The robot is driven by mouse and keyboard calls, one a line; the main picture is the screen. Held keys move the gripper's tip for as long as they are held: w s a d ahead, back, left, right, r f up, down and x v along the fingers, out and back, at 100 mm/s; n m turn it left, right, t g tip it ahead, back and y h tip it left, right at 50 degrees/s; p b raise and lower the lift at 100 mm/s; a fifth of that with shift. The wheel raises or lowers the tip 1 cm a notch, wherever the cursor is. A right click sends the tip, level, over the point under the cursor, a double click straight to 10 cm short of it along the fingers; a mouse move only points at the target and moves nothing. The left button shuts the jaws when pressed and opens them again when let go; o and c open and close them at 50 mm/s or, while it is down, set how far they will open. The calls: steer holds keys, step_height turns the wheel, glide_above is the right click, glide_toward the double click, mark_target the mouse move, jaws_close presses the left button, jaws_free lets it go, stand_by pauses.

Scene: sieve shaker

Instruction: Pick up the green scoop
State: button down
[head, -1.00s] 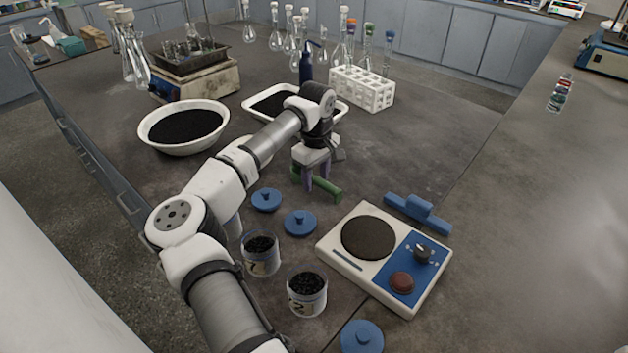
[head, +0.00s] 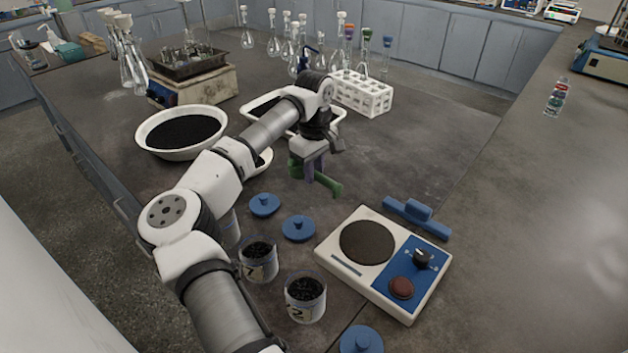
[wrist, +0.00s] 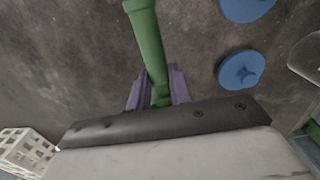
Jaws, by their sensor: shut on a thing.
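The green scoop (head: 328,187) is at my gripper (head: 313,172) in the head view, over the middle of the dark bench. In the wrist view the green handle (wrist: 148,40) runs up from between the two purple fingers of my gripper (wrist: 158,88). The fingers are shut on the handle. Part of the scoop's green body shows left of the fingers in the head view, and the gripper hides the rest. I cannot tell for sure how far the scoop is above the bench.
Blue lids (head: 298,228) and black-filled jars (head: 305,297) stand in front. A white and blue hotplate (head: 340,266) and a blue handled tool (head: 417,216) lie to the right. A white bowl (head: 140,140) is left; a white rack (head: 362,93) and flasks are behind.

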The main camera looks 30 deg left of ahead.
step_height(320, 180, up, 17)
steer(key=b, duration=0.1)
steer(key=shift+f, duration=0.1)
steer(key=c, duration=1.9)
jaws_free()
steer(key=shift+c, duration=1.2)
